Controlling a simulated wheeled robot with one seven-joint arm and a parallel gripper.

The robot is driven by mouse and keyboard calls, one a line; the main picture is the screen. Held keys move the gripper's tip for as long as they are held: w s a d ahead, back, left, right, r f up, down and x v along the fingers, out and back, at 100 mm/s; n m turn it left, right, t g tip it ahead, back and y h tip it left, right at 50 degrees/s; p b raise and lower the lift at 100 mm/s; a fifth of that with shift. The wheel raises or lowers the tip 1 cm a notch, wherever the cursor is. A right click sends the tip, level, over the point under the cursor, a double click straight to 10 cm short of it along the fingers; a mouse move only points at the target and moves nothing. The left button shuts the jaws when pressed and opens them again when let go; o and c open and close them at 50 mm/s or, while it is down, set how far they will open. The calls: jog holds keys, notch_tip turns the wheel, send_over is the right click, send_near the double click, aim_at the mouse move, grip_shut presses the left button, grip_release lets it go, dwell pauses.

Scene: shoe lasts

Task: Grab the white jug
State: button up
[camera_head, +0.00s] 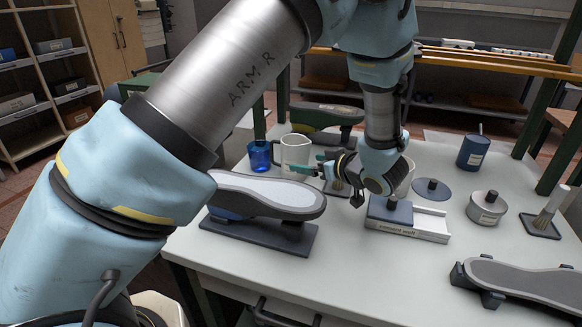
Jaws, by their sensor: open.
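The white jug (295,150) stands upright on the white worktable, left of my gripper and right of a blue cup (259,155). My gripper (312,168) comes in from the right, its teal fingertips pointing left, low at the jug's right side. The fingers are open and hold nothing that I can see. One fingertip overlaps the jug's lower part in the picture; I cannot tell whether it touches. The jug's lower right part is hidden behind the fingers.
A grey-topped shoe last (265,192) on a dark base stands in front of the jug. Another last (326,115) is behind it. The cement well (432,225), a metal tin (487,208), a blue tin (472,152) and a brush (550,208) are to the right.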

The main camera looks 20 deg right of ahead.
aim_at(302, 163)
jog(key=b+x, duration=0.1)
jog(key=x, duration=0.1)
jog(key=b+x, duration=0.1)
jog(key=x, duration=0.2)
jog(key=shift+s+f, duration=0.15)
jog(key=shift+f, duration=0.05)
jog(key=shift+w+a+b, duration=0.1)
jog(key=shift+w+b, duration=0.2)
jog(key=shift+w, duration=0.2)
jog(key=shift+c, duration=0.2)
jog(key=c, duration=1.2)
